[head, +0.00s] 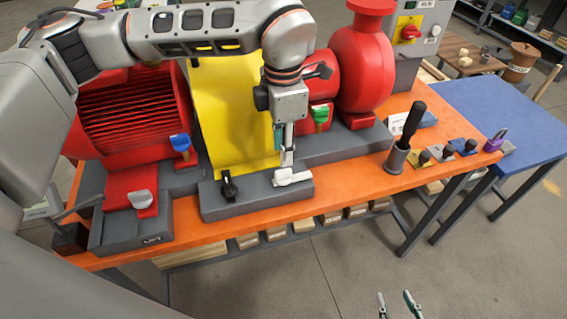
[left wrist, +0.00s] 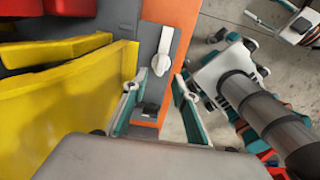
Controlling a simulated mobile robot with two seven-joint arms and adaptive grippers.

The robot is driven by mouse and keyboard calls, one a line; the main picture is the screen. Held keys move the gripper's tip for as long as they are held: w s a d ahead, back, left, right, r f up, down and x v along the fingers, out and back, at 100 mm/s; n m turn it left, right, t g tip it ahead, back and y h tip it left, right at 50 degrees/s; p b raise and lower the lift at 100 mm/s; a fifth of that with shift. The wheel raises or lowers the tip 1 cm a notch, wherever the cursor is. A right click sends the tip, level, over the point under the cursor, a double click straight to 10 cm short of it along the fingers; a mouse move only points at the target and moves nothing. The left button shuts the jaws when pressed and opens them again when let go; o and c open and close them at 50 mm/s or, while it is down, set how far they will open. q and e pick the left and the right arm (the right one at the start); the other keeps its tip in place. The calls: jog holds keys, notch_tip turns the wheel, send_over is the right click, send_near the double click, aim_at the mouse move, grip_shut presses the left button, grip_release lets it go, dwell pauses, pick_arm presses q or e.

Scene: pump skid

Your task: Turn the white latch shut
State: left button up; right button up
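The white latch (head: 293,178) sits on the grey base in front of the yellow guard (head: 232,110). Its lever lies along the base, pointing right in the head view. In the left wrist view the white latch (left wrist: 160,62) is just ahead of the fingertips, its lever pointing away. My left gripper (head: 286,161) points down close to the latch and partly covers it in the head view. In the left wrist view my left gripper (left wrist: 156,83) is open, with nothing held; contact with the latch cannot be told. My right gripper (head: 398,303) is open and empty over the floor.
A black latch (head: 229,187) stands left of the white one. Blue (head: 181,145) and green (head: 320,116) handles are behind the base. The orange bench front (head: 345,190) is clear.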

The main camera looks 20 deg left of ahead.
aim_at(284, 171)
pick_arm(q)
jog(key=shift+f+p, duration=0.3)
jog(key=shift+f, duration=2.9)
grip_shut()
